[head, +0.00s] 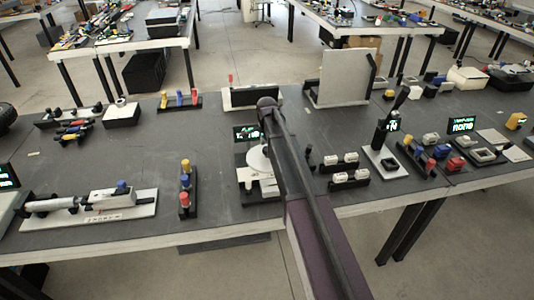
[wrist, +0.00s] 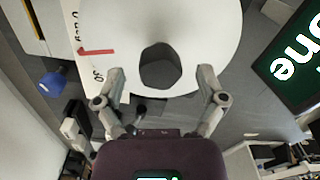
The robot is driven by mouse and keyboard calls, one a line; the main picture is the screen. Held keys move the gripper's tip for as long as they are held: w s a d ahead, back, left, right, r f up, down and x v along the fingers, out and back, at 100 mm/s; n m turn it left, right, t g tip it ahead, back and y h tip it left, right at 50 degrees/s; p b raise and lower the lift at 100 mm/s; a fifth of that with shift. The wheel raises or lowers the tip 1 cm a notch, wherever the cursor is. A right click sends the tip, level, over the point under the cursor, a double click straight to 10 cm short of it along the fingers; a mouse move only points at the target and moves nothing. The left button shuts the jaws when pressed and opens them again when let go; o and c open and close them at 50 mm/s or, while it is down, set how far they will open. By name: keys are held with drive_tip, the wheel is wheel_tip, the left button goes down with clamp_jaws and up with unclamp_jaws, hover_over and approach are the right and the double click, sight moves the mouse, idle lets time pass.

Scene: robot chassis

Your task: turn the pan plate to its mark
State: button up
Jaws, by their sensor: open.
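The pan plate (wrist: 205,35) is a white round disc filling the top of the wrist view, with a dark rounded shape (wrist: 160,68) near its middle; I cannot tell whether this is a knob or a hole. A red line (wrist: 97,52) and printed numbers lie at its left edge. My gripper (wrist: 161,72) is open, its fingertips over the disc, one either side of the dark shape, with gaps on both sides. In the head view, the pan plate (head: 257,160) shows left of my arm, on its white and black stand; my arm hides part of it and the fingertips.
A lit display (head: 246,132) stands behind the plate and is close at right in the wrist view (wrist: 290,60). A black rack with coloured pegs (head: 186,190) stands to the left. White blocks on black bases (head: 345,170) stand to the right.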

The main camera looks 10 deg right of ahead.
drive_tip(key=shift+f, duration=0.4)
